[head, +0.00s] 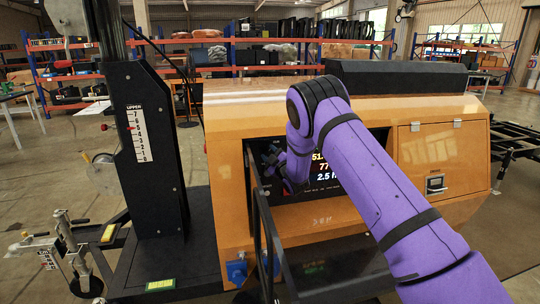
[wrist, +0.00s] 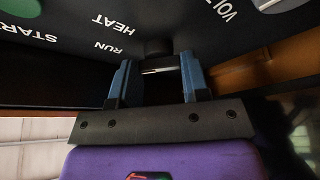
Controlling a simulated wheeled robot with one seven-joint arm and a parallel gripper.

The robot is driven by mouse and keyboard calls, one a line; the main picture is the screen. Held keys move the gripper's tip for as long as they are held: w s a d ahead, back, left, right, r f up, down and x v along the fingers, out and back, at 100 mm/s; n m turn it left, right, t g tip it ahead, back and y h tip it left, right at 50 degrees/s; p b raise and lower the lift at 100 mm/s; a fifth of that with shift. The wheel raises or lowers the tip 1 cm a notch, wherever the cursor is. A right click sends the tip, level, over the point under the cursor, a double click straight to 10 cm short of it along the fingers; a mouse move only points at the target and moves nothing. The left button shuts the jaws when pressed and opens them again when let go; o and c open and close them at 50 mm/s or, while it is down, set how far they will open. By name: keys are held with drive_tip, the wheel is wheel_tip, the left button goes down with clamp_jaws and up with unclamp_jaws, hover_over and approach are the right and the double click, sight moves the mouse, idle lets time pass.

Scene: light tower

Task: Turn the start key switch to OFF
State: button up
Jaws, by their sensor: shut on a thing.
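The start key switch (wrist: 158,47) is a small dark round piece on the black control panel (wrist: 195,32), seen upside down in the wrist view. The labels RUN and HEAT are printed beside it. My gripper (wrist: 156,70) has its two blue fingers on either side of the switch's dark handle and is shut on it. In the head view my gripper (head: 272,160) reaches into the panel recess of the orange generator housing (head: 300,110). The exact switch position and the OFF label cannot be made out.
A lit display (head: 322,168) shows beside my gripper. An open framed door (head: 262,240) hangs in front of the recess. A green button (wrist: 20,7) and a pale knob (wrist: 275,4) sit near the switch. The black mast (head: 145,150) stands at left.

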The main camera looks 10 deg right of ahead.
drive_tip(key=n, duration=0.2)
drive_tip(key=n+g, duration=0.1)
drive_tip(key=n, duration=0.1)
drive_tip(key=shift+r+g+y, duration=0.1)
drive_tip(key=shift+g+y, duration=0.2)
drive_tip(key=shift+n+g, duration=0.8)
drive_tip(key=shift+n, duration=1.4)
drive_tip(key=o, duration=0.9)
drive_tip(key=shift+d+r, duration=0.1)
drive_tip(key=v, duration=1)
drive_tip(key=shift+s, duration=0.4)
drive_tip(key=shift+d, duration=0.1)
